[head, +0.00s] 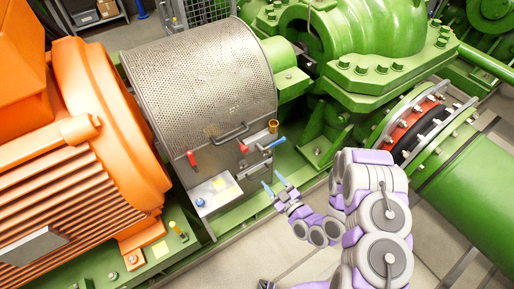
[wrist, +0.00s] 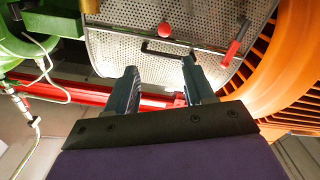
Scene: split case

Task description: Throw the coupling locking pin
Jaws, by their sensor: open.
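A perforated metal coupling guard (head: 205,80) sits between the orange motor and the green pump. On its front lower edge are a red-handled lever (head: 191,158), a red knob (head: 243,149) and a black grab handle (head: 231,133). A blue-handled part (head: 277,142) sticks out at the right. I cannot tell for sure which is the locking pin. My gripper (head: 272,180) is open and empty, in front of and below the guard edge, apart from these parts. The wrist view shows the red knob (wrist: 165,29) beyond the fingertips (wrist: 160,66) and the red lever (wrist: 237,42) to the right.
The orange motor (head: 90,150) stands on the left, the green pump casing (head: 370,50) on the right. A brass fitting (head: 273,127) stands near the blue handle. A plate with labels (head: 213,192) lies below the guard.

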